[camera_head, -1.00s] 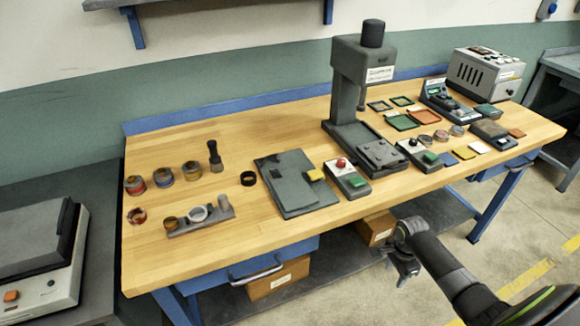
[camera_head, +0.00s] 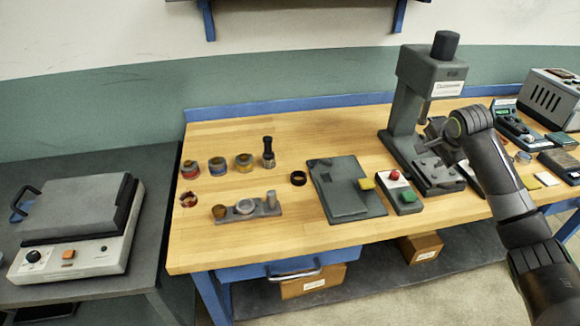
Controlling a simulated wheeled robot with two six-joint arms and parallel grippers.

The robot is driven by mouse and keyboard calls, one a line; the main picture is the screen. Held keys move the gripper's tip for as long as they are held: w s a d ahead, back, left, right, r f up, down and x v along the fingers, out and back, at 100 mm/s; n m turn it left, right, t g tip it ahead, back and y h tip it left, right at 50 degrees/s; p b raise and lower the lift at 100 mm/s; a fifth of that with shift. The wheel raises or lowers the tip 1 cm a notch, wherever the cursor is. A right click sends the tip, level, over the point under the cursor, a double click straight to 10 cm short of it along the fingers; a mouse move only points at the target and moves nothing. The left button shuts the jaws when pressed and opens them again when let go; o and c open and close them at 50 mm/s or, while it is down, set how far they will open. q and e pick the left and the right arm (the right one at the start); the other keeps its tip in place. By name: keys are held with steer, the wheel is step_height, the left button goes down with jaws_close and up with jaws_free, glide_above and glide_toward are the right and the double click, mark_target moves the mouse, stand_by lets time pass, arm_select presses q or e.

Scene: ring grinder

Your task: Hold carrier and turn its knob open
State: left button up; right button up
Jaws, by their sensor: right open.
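A small grey block (camera_head: 247,209), which looks like the carrier, lies on the wooden table's front left part. It bears a brown cup (camera_head: 219,212), a pale ring (camera_head: 245,206) in the middle and an upright grey knob (camera_head: 271,200) at its right end. My right gripper (camera_head: 432,150) is open and in the air in front of the grey press, well right of the block and apart from it. Part of its fingers blends with the dark press behind. My left gripper is out of view.
The press (camera_head: 408,105) stands behind my right arm. A dark plate (camera_head: 328,192), a black ring (camera_head: 298,178) and a button box (camera_head: 400,197) lie between block and press. Several jars and a dark-handled tool (camera_head: 268,153) stand behind the block.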

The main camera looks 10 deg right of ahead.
steer(key=w+a+f+n+y, duration=0.2)
steer(key=a+n, duration=0.4)
steer(key=a, duration=0.3)
steer(key=n+g+y, duration=0.4)
steer(key=n, duration=1.5)
glide_toward(271, 192)
steer(key=x, duration=1)
steer(key=shift+f, duration=0.2)
